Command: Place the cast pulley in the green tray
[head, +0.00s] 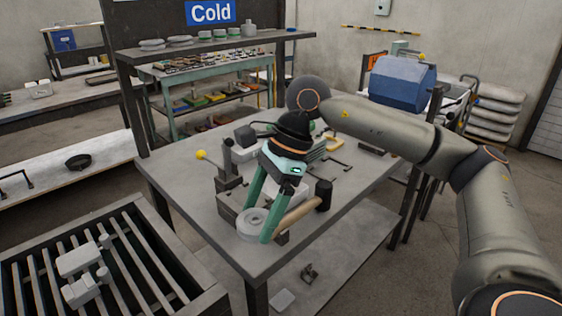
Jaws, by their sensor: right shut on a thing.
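My right gripper (259,220) reaches down from the right over the grey table, its two green fingers shut on a round grey ring-like casting (251,222), which looks like the cast pulley. It is at the table's near edge; I cannot tell whether it touches the surface or is slightly raised. No green tray shows clearly. Some green shows behind the gripper on the table (327,146), partly hidden by my wrist. My left gripper is not in view.
A hammer with a wooden handle (297,214) and dark head lies right beside the fingers. A slatted grate (150,262) holding pale castings (82,272) is at lower left. The table's right front is clear.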

